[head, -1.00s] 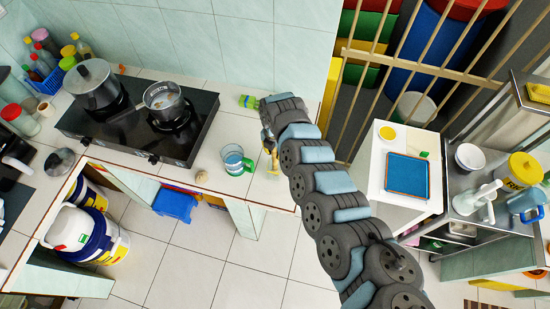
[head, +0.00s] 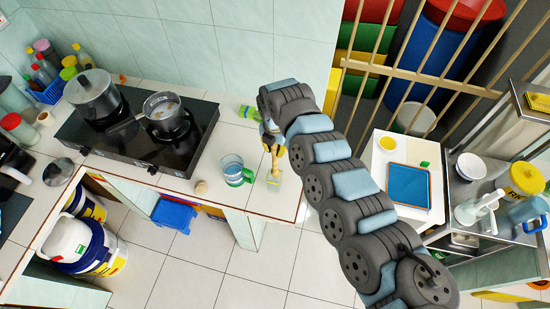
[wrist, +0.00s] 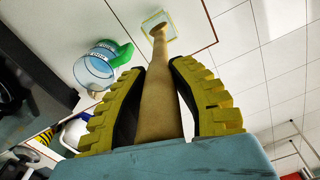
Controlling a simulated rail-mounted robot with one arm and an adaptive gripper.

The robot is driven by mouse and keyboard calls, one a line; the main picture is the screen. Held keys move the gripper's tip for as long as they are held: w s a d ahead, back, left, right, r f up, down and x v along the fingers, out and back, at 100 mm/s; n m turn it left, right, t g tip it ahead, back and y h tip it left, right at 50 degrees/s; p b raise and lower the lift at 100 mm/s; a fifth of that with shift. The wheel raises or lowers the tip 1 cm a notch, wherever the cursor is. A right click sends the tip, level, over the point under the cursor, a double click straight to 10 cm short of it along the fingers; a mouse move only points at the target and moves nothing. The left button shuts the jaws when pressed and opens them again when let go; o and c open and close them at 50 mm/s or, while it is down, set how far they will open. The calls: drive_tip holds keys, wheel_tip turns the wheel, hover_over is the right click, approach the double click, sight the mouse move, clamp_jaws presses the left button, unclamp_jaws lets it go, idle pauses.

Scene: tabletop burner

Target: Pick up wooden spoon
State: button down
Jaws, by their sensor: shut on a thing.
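The wooden spoon (wrist: 158,115) runs between the two yellow ridged fingers of my gripper (wrist: 160,70) in the wrist view. My gripper is shut on it. In the head view the spoon (head: 275,160) hangs below my gripper (head: 271,140), near the right front corner of the tiled counter. Its far end points at a small pale, green-edged item (head: 274,182) on the counter, also in the wrist view (wrist: 151,21). I cannot tell whether the spoon touches that item.
A clear cup with a green handle (head: 237,172) stands just left of the spoon. A small round beige object (head: 201,187) lies beside it. The black stove (head: 146,142) holds two pots. A green item (head: 250,112) lies behind. The counter's front edge is close.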

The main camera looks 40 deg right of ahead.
wheel_tip(320, 180, up, 8)
drive_tip(key=shift+p, duration=1.2)
drive_tip(key=shift+r+p, duration=0.85)
drive_tip(key=shift+r, duration=0.05)
